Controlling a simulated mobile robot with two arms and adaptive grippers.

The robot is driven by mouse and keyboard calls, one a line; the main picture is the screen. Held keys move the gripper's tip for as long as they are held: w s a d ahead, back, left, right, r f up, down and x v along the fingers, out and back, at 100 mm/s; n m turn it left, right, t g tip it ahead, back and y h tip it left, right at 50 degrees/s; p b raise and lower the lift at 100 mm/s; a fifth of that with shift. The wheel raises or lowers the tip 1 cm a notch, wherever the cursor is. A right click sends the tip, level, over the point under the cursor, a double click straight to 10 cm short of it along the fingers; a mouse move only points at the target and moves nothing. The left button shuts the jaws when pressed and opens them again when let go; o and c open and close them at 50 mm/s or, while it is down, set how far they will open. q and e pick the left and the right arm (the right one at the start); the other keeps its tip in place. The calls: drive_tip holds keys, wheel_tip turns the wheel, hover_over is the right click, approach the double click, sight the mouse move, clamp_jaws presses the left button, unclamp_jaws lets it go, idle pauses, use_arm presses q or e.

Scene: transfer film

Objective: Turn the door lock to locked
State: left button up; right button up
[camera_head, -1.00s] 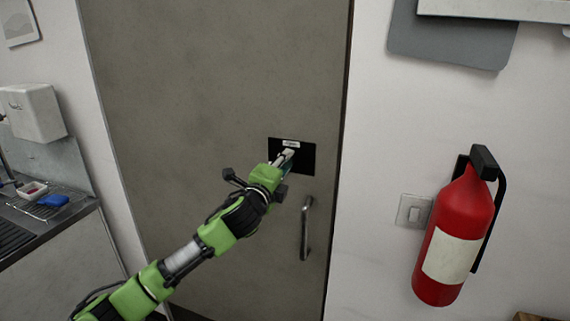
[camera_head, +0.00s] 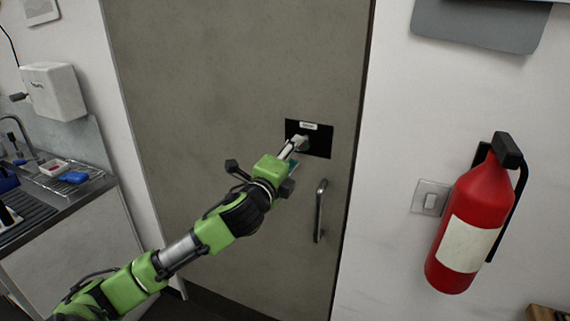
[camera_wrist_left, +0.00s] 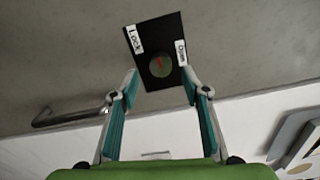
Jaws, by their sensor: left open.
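The door lock is a black plate (camera_head: 318,146) on the grey door (camera_head: 240,80), above the door handle (camera_head: 320,210). In the left wrist view the plate (camera_wrist_left: 145,42) carries a round knob (camera_wrist_left: 160,65) with a red mark, a "Lock" label (camera_wrist_left: 135,38) and an "Open" label (camera_wrist_left: 181,53). The red mark's pointing direction is hard to tell. My left gripper (camera_head: 299,143) is in front of the plate. In the left wrist view its teal fingers (camera_wrist_left: 161,88) are spread apart, with the knob beyond and between their tips, apparently untouched. My right gripper is not in view.
A red fire extinguisher (camera_head: 470,225) and a light switch (camera_head: 430,198) are on the wall right of the door. A sink counter (camera_head: 50,215) and a white dispenser (camera_head: 53,92) are at the left. The handle (camera_wrist_left: 70,118) also shows in the left wrist view.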

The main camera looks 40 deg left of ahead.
use_arm(q)
drive_tip(key=v, duration=0.6)
drive_tip(key=shift+s, duration=0.25)
